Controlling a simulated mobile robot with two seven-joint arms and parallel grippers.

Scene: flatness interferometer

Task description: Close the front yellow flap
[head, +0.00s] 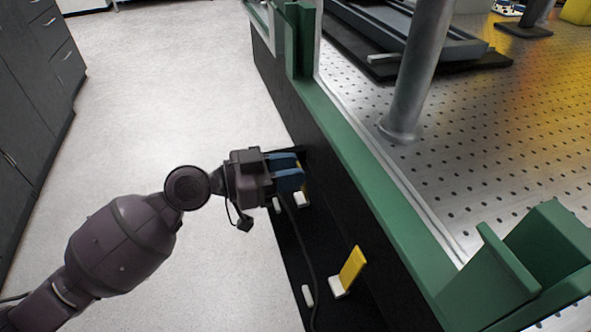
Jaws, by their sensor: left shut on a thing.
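My left gripper (291,172) reaches in from the left to the dark side panel below the green rail. Its blue fingers are shut on a yellow flap (304,187), of which only slivers show around the fingers. A second yellow flap (352,266) stands tilted up from its white base on the same side, nearer the bottom of the view. Nothing touches that second flap. My right gripper is not in view.
The green rail (360,180) edges a perforated metal table (460,160) with a grey post (415,80). A dark cable (303,240) hangs beside the flaps. Dark cabinets (35,80) stand at the left; the pale floor (170,90) between is clear.

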